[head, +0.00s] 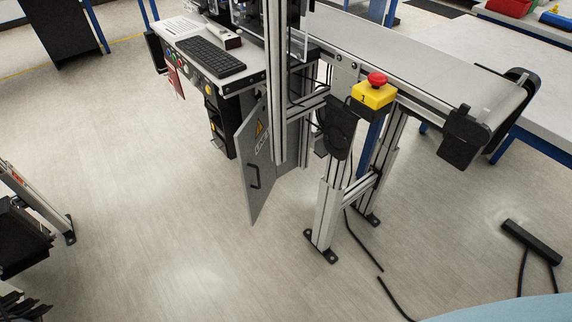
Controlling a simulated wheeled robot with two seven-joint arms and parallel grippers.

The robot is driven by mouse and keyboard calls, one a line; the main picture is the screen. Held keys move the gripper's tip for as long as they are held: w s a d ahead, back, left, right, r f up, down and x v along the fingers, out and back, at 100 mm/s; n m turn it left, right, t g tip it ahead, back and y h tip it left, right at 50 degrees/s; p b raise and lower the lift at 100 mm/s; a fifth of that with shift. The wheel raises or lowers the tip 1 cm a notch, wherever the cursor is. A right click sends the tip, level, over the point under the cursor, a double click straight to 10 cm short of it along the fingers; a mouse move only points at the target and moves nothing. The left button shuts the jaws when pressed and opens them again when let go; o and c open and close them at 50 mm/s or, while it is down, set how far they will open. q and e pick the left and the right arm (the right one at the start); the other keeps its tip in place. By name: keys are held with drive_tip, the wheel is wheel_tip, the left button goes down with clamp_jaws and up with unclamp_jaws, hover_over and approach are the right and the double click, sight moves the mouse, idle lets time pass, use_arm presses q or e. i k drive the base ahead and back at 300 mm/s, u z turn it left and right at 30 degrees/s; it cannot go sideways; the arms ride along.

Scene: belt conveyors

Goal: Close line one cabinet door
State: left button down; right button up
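The grey cabinet door (261,195) stands open under the workstation in the middle of the head view, swung out toward the camera. It has a dark bar handle (254,177), a yellow warning triangle and a text label. An aluminium post partly hides the door's upper right side. Neither of my grippers can be made out in the head view, and nothing touches the door.
A yellow box with a red button (376,80), marked 1, sits on the conveyor frame right of the door. The conveyor belt (440,65) runs right. A keyboard (210,60) lies above the cabinet. Black cables lie on the floor. The floor (160,220) left of the door is clear.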

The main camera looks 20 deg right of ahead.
sight(257, 170)
drive_tip(key=u, duration=0.1)
drive_tip(key=k, duration=0.45)
drive_tip(key=z, duration=0.35)
drive_tip(key=i, duration=1.55)
drive_tip(key=z, duration=0.05)
